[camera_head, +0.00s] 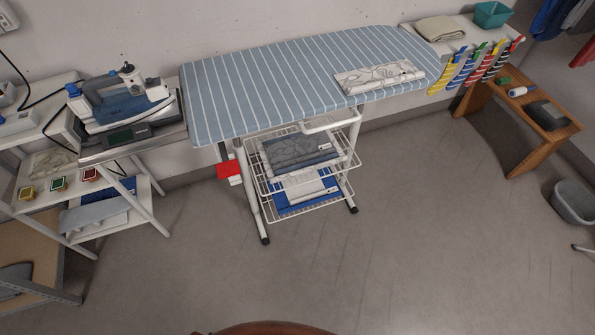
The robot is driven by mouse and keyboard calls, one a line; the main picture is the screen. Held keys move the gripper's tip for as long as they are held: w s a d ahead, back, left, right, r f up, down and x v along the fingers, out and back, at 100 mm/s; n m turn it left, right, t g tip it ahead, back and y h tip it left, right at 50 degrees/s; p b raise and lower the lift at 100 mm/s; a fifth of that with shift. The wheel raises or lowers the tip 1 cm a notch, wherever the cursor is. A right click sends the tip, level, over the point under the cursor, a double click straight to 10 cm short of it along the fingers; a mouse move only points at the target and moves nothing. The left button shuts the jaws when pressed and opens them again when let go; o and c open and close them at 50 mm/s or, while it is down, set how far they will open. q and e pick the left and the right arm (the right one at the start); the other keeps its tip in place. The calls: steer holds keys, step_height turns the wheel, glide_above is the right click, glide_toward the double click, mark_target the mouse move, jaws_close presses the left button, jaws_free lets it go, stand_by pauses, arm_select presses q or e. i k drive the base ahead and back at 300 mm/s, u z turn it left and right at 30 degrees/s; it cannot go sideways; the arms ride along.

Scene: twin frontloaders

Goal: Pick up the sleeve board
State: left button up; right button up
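I cannot tell for certain which thing is the sleeve board. A long pale board-like shape (96,213) lies on the lower shelf of the white stand at the left. A flat, pale piece with a grey line pattern (378,77) lies on the right part of the blue-striped ironing board (270,75). A grey patterned flat piece (297,150) lies on the wire rack under the board. Neither of my grippers is in view.
A steam iron (120,97) stands left of the ironing board. A wooden bench (535,112) and a grey bin (573,203) are at the right. A brown rounded edge (270,328) shows at the bottom. The grey floor (400,240) in front is clear.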

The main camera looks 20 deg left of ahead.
mark_target(88, 218)
steer(key=u, duration=1.7)
steer(key=i, duration=1.15)
steer(key=z, duration=0.35)
